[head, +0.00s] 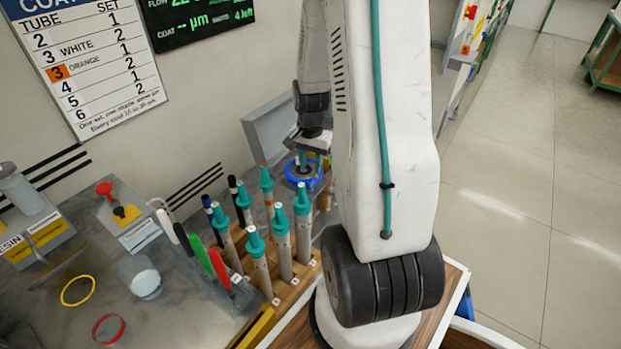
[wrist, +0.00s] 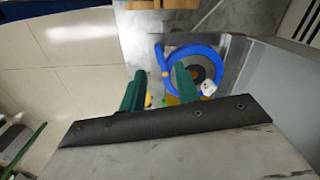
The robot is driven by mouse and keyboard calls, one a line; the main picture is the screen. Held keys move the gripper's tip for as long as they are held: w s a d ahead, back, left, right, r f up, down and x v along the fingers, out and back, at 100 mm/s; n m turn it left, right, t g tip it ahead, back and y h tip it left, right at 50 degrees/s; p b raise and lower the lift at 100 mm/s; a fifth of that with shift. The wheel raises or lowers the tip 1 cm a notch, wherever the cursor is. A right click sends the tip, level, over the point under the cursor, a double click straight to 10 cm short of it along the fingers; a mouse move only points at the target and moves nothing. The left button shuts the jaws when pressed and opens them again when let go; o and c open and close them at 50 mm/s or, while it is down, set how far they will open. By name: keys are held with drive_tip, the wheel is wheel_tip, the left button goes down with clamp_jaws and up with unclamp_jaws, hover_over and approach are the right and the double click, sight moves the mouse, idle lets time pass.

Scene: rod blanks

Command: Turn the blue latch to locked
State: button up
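The blue latch (wrist: 202,50) shows in the wrist view as a blue ring around a dark grey disc, with a blue arm (wrist: 160,54) at its left side. A small yellow mark and a white tag sit at its edge. In the head view the blue ring (head: 300,184) lies beyond the tubes, partly hidden by my gripper (head: 307,158). In the wrist view my gripper (wrist: 160,72) has its two green fingers spread, with a clear gap. The blue arm appears in line with that gap; I cannot tell whether a finger touches it. Locked or unlocked marks are not readable.
Several teal-capped tubes (head: 258,262) stand upright in a wooden rack close to the left of my gripper. Colored-handled tools (head: 220,268) stand beside them. A grey raised lid or panel (head: 272,132) stands behind the latch. Open floor (head: 520,190) lies to the right.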

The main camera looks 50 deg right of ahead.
sight(311, 181)
wheel_tip(311, 181, down, 6)
drive_tip(key=shift+f, duration=0.1)
clamp_jaws()
